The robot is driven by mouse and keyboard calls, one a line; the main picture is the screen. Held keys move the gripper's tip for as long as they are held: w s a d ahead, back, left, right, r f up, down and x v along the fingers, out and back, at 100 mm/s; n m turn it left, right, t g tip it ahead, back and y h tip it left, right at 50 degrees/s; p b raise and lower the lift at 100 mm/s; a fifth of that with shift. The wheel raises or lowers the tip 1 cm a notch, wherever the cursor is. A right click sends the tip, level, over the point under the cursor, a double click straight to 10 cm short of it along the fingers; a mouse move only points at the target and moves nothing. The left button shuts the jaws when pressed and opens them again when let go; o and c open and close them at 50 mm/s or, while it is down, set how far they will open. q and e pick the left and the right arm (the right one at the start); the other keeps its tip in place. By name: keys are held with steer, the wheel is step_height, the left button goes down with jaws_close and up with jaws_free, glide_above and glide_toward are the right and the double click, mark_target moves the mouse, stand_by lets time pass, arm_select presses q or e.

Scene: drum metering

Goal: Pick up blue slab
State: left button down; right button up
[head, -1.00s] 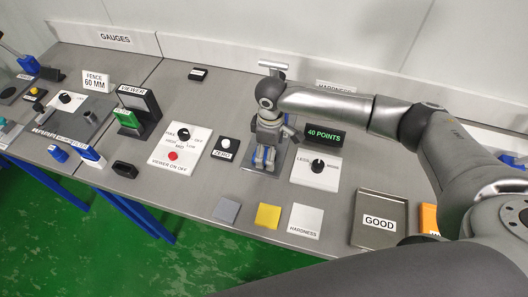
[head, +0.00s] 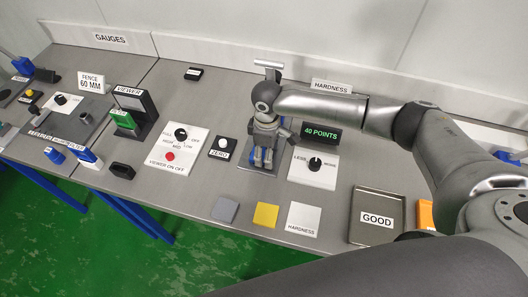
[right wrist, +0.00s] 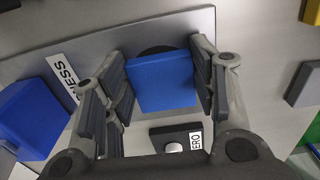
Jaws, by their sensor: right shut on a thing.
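The blue slab (right wrist: 163,82) sits between the finger pads of my right gripper (right wrist: 160,88) in the right wrist view. Its broad blue face shows there, with a dark round part behind it. In the head view my right gripper (head: 262,157) points down at the grey plate of the hardness stand (head: 259,170). Only small blue bits of the slab show between the fingers there; the rest is hidden. I cannot tell whether the slab touches the stand. My left gripper is not in view.
The zero button (head: 221,146) is close left of the gripper. The "40 POINTS" display (head: 321,133) and the less/more dial (head: 315,164) are to its right. Grey, yellow (head: 266,215) and white squares lie near the front edge. The GOOD tray (head: 377,200) is at right.

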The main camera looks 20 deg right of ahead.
steer(key=shift+r, duration=0.15)
steer(key=shift+r, duration=0.25)
step_height(320, 180, up, 2)
steer(key=shift+r+b, duration=0.25)
steer(key=shift+b, duration=0.6)
steer(key=s+a+r+b, duration=0.2)
steer(key=s+a+r, duration=0.2)
steer(key=s+r, duration=0.5)
steer(key=s, duration=0.4)
steer(key=shift+s+a+r, duration=0.15)
steer(key=shift+a+r, duration=0.05)
steer(key=shift+r, duration=0.2)
steer(key=shift+s, duration=0.1)
